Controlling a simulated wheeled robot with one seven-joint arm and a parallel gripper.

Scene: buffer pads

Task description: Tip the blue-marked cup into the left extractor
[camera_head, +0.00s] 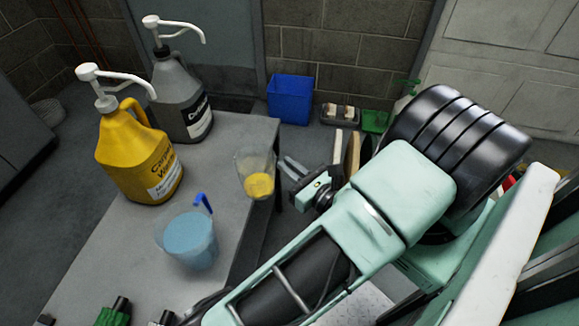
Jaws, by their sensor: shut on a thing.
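A clear cup with yellow contents (258,185) is at the table's right edge, slightly tilted. My gripper (282,169) reaches it from the right and is shut on its side. The other clear cup, with blue contents and a blue tab at its rim (188,240), stands apart on the grey table, nearer the front. It is the cup with a visible blue mark. I cannot make out a left extractor in this view.
A yellow pump jug (138,158) and a grey pump jug (181,98) stand at the table's back. Green and black items (113,313) sit at the front edge. A blue bin (290,99) is on the floor behind. Bare table (222,150) lies between the jugs and cups.

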